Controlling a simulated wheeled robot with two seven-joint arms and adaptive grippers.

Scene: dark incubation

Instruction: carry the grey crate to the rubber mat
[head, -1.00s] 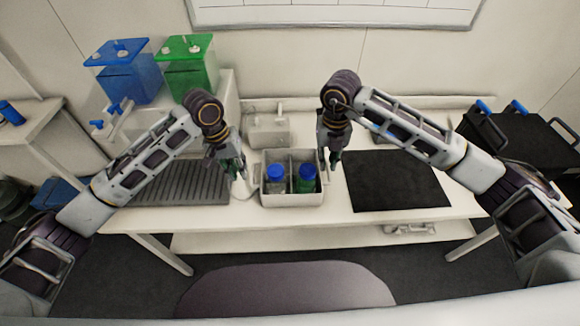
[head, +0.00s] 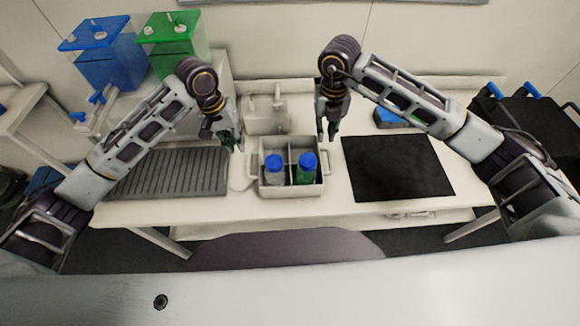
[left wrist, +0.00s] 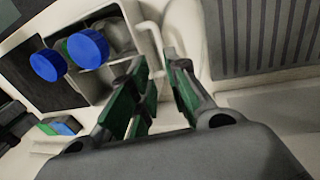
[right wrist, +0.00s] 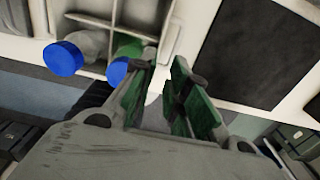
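The grey crate (head: 291,192) stands on the bench, divided inside, with a handle on its left and right sides. It holds a clear bottle (head: 274,172) and a green bottle (head: 306,172), both blue-capped. The black rubber mat (head: 397,168) lies flat to the crate's right. My left gripper (head: 238,146) is open and empty, above and behind the crate's left handle; its fingers (left wrist: 162,72) show apart in the left wrist view. My right gripper (head: 329,134) is open and empty, behind and above the right handle; its fingers (right wrist: 166,72) are apart in the right wrist view.
A ribbed grey tray (head: 170,172) lies left of the crate. A pale device (head: 265,118) stands behind the crate. Blue (head: 108,58) and green (head: 172,45) containers stand at the back left. A blue-topped item (head: 392,118) lies behind the mat. The mat is bare.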

